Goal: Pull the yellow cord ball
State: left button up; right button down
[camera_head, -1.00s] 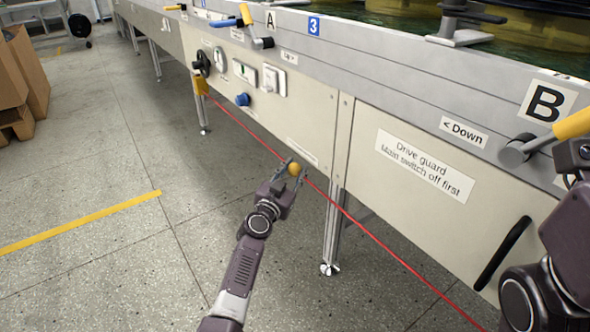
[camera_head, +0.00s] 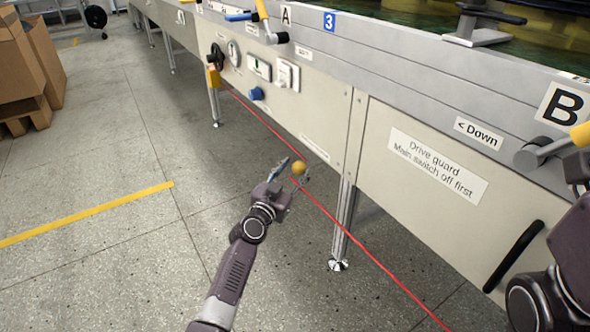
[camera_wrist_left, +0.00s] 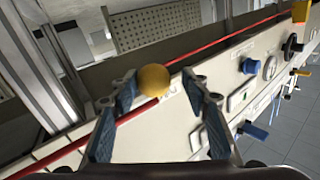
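The yellow cord ball (camera_head: 299,168) sits on a taut red cord (camera_head: 375,256) that runs along the front of the machine. My left gripper (camera_head: 293,172) is open at the ball, with one finger on either side. In the left wrist view the ball (camera_wrist_left: 153,80) lies between the spread fingertips (camera_wrist_left: 160,82), closer to the left finger. A clear gap shows between the ball and the right finger. My right arm shows at the right edge of the head view, and its gripper is out of the picture.
The machine's pale side panel (camera_head: 300,110) stands behind the cord. A yellow switch box (camera_head: 213,77) is at the cord's far end. A support leg (camera_head: 342,220) stands right of the ball. Cardboard boxes (camera_head: 30,65) stand at far left. The floor left of the machine is open.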

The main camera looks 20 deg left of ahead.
pick_arm(q)
jog(key=shift+o, duration=0.5)
jog(key=shift+a+r, duration=0.1)
jog(key=shift+a, duration=0.15)
jog(key=shift+s, duration=0.2)
jog(key=s, duration=1.1)
jog(key=shift+s+a, duration=0.3)
